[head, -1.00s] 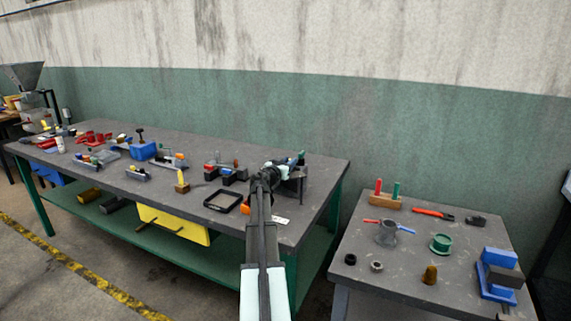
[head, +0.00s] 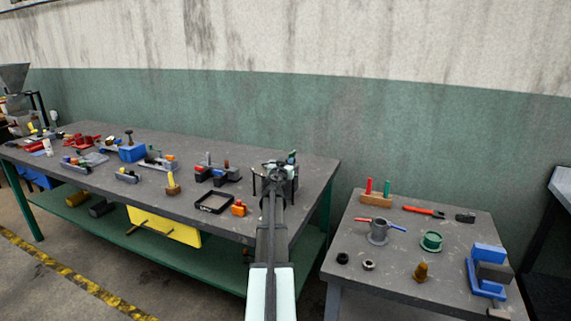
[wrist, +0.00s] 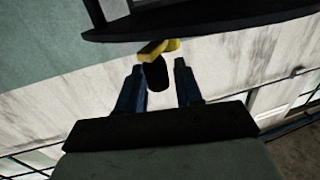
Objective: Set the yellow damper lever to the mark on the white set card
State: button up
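The yellow damper lever (wrist: 155,48) shows at the top middle of the wrist view, under the edge of a dark plate. A black grip (wrist: 156,76) hangs from it. My gripper (wrist: 163,68) is open, with its two blue-grey fingers spread on either side of the grip. The grip is nearer the left finger, and a gap shows on the right. I cannot tell whether the left finger touches it. In the head view my arm covers the lever, at the right end of the long bench (head: 312,168). The white set card cannot be made out now.
On the long bench, a black tray (head: 197,206), an orange block (head: 238,209) and a dark fixture (head: 222,178) stand left of my arm. A side table (head: 405,271) at right carries a blue-and-grey vise-like block (head: 487,291) and several small parts.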

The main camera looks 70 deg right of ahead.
jog(key=shift+o, duration=0.7)
jog(key=shift+a, duration=0.1)
jog(key=s+a, duration=0.2)
jog(key=a, duration=1.1)
jog(key=shift+s+a, duration=0.2)
jog(key=shift+s, duration=0.15)
